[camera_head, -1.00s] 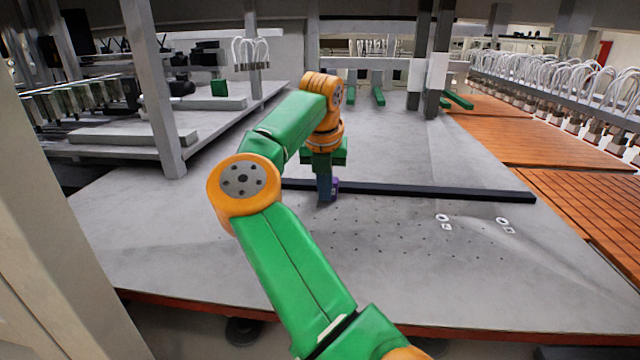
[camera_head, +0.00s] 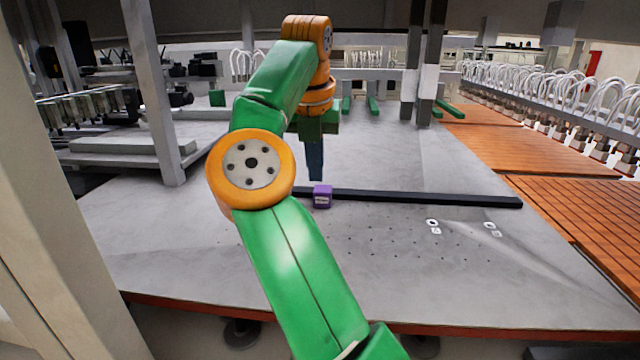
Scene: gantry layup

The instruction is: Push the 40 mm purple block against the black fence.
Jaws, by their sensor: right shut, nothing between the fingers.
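The purple block (camera_head: 322,197) sits on the grey table, at the near side of the black fence (camera_head: 430,199), close to the fence's left part. It appears to touch the fence, though a thin gap cannot be ruled out from this angle. A pale label shows on its near face. My right gripper (camera_head: 315,176) is shut and empty, pointing down just above and behind the block, apart from it. My green and orange right arm hides the fence's left end. My left gripper is not in view.
The grey table (camera_head: 400,290) is wide and mostly clear, with small holes and two white markers (camera_head: 433,227) at right. Orange slatted panels (camera_head: 580,200) lie along the right. A grey post (camera_head: 150,90) stands at left.

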